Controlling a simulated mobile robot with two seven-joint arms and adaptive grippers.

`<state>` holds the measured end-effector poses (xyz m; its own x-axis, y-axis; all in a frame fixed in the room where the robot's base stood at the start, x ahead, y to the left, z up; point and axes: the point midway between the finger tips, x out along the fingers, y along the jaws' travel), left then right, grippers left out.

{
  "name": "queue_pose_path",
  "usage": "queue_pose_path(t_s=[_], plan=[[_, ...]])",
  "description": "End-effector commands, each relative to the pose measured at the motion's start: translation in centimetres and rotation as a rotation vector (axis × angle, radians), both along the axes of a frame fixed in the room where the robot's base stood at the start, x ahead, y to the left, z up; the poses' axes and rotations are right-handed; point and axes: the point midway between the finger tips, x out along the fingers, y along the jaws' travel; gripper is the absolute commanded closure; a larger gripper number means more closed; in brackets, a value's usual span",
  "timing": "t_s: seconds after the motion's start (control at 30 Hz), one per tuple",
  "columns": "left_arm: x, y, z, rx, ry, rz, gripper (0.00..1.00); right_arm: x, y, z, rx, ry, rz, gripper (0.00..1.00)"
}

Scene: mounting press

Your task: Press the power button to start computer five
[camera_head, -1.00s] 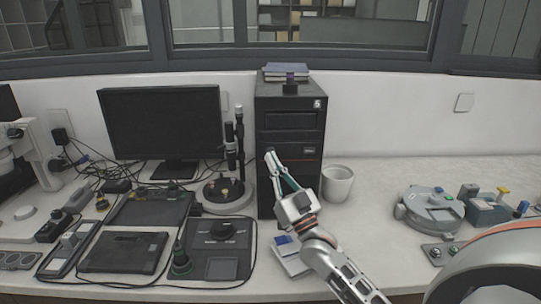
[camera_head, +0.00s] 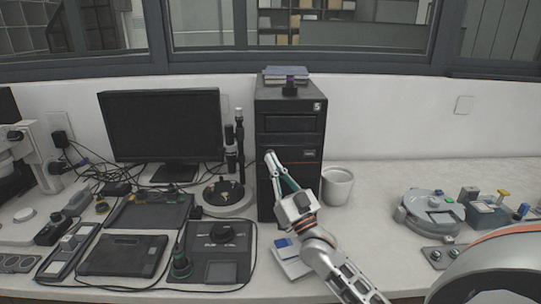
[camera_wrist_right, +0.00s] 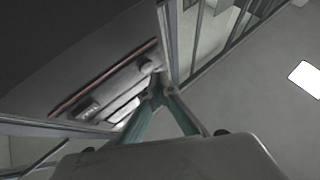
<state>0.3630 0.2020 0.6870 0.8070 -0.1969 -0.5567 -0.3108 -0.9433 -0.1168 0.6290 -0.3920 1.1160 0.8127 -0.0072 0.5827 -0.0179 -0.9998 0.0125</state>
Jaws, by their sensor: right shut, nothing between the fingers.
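Computer five is the black tower (camera_head: 290,140) with a small white "5" label at its upper right, standing upright against the back wall. My right gripper (camera_head: 270,155) is shut and empty, its fingertips at the left part of the tower's front, about mid-height. The right wrist view shows the teal-sided fingers of the right gripper (camera_wrist_right: 160,92) meeting close to the tower's front panel (camera_wrist_right: 120,82), with its red line, slots and a dark round part. I cannot tell whether the tips touch it, or which part is the power button. My left gripper is out of view.
A monitor (camera_head: 162,125) and a round-based stand (camera_head: 228,195) are left of the tower. A white cup (camera_head: 337,186) stands close on its right. Books (camera_head: 285,72) lie on top. Black devices (camera_head: 122,255) and cables crowd the front left. A grey round device (camera_head: 432,212) is at right.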

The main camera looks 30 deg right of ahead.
Motion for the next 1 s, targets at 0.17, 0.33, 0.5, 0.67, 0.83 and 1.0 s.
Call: queue_pose_path(t_s=[0.17,0.33,0.5,0.67,0.83,1.0], plan=[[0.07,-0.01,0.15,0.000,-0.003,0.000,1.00,0.00,0.01,-0.01,0.000,0.000,0.000,1.00],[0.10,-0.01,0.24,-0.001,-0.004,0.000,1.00,0.00,0.01,-0.01,0.000,0.000,0.000,1.00],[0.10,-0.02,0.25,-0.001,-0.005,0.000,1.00,0.00,0.01,-0.01,0.000,0.000,0.000,1.00],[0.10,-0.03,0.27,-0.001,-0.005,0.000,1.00,0.16,-0.09,0.00,0.000,0.000,0.000,1.00],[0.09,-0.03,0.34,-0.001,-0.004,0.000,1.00,0.63,-0.38,-0.02,0.000,0.001,0.000,1.00],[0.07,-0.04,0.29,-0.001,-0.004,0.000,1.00,0.73,-0.44,-0.02,0.000,0.000,0.000,1.00]])
